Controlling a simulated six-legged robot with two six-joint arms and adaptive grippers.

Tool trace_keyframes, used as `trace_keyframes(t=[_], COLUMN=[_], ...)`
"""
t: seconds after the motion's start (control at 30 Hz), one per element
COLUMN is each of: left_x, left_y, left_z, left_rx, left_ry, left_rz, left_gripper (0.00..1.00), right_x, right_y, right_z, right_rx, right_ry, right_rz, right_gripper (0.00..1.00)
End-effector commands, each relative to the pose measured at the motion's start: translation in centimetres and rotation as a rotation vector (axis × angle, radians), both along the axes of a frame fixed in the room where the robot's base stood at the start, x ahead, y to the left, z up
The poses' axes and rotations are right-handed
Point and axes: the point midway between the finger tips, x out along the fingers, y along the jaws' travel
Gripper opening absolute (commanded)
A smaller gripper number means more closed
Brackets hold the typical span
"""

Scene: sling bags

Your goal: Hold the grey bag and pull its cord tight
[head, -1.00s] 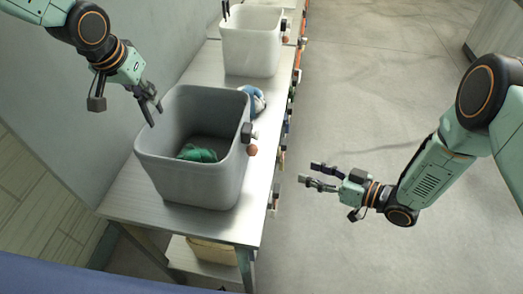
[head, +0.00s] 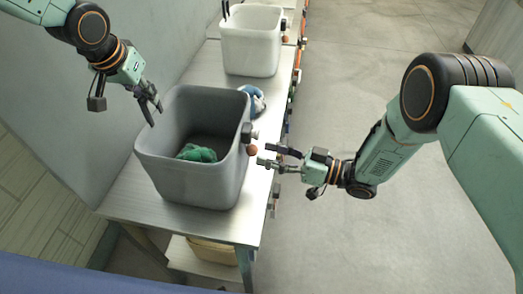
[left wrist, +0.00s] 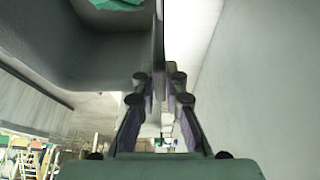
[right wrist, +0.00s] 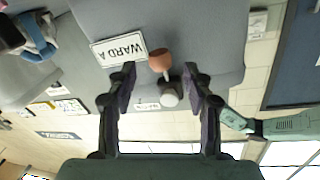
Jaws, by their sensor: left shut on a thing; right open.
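The grey bag (head: 190,185) stands upright and open on the table, with a green cloth (head: 197,153) inside. My left gripper (head: 150,105) is shut on the bag's left rim; in the left wrist view the bag's wall (left wrist: 158,45) runs between its fingers. My right gripper (head: 268,156) is open beside the ball. In the right wrist view the brown ball (right wrist: 160,60) and pale toggle (right wrist: 170,96) lie between its open fingers (right wrist: 160,80).
The metal table (head: 205,217) carries a white bag (head: 250,45) farther back and a blue-and-white item (head: 257,99) behind the grey bag. A wall stands close on the left. Open floor (head: 390,60) lies to the right. A "WARD A" label (right wrist: 118,47) is on the grey bag.

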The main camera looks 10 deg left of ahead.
Motion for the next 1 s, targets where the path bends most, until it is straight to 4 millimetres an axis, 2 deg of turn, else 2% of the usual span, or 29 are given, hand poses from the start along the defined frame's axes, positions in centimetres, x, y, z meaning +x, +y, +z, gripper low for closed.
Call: trace_keyframes(t=[0.2, 0.57, 1.0], left_x=[0.0, 0.0, 0.0], left_y=[0.0, 0.0, 0.0], left_z=[0.0, 0.0, 0.0], left_rx=[0.000, 0.001, 0.001], left_ry=[0.000, 0.000, 0.000], left_rz=[0.000, 0.000, 0.000], left_gripper=[0.00, 0.00, 0.00], right_x=[0.5, 0.7, 0.7], right_y=[2.2, 2.6, 2.5], right_z=[-0.1, -0.1, -0.1], right_rx=[-0.002, -0.001, -0.001], right_ry=[-0.001, 0.001, 0.000], right_rz=[0.001, -0.002, -0.002], right_gripper=[0.51, 0.51, 0.14])
